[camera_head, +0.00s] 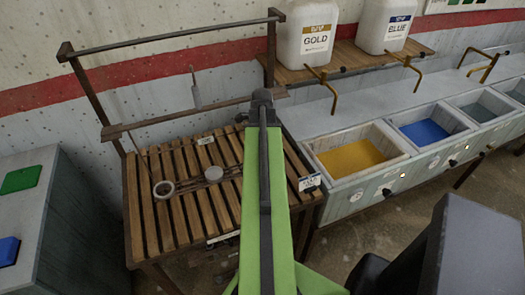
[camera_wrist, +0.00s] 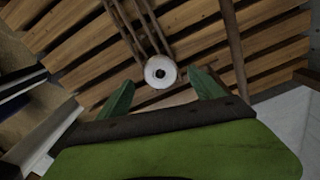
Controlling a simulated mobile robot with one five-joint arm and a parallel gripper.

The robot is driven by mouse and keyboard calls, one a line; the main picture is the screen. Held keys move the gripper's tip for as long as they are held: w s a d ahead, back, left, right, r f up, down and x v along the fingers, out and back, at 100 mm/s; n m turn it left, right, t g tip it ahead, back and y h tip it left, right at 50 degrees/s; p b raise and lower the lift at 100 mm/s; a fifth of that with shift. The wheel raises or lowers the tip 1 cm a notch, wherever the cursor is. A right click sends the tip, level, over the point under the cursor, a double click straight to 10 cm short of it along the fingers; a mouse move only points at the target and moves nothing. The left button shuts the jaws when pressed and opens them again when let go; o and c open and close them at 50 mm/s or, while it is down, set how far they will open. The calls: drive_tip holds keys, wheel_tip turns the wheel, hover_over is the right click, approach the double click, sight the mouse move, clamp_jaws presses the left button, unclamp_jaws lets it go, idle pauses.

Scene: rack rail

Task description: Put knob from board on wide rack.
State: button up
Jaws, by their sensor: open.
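A slatted wooden rack (camera_head: 190,225) stands against the wall in the head view. A pale grey disc, likely the knob (camera_head: 214,174), and a pale ring (camera_head: 164,189) lie on it, with thin dark bars between them. In the wrist view, a round white piece with a dark centre (camera_wrist: 160,72) shows just beyond and between my two green fingers. I cannot tell which head-view piece it is. My gripper (camera_wrist: 161,82) is open, with nothing held. My green arm reaches over the rack in the head view and hides part of it. No separate board is clear.
A dark rail frame (camera_head: 180,38) rises behind the rack, with a small grey piece (camera_head: 195,90) hanging there. A grey cabinet (camera_head: 75,215) is at left. Basins, one with yellow content (camera_head: 350,157), stand at right under the GOLD (camera_head: 307,35) and BLUE (camera_head: 386,25) containers.

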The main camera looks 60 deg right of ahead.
drive_tip(key=s+d+r+p, duration=0.1)
drive_tip(key=s+r+p, duration=0.4)
drive_tip(key=s, duration=0.6)
wheel_tip(320, 180, up, 3)
drive_tip(key=shift+s+f+p, duration=0.15)
drive_tip(key=shift+s+p, duration=0.2)
drive_tip(key=shift+p, duration=0.05)
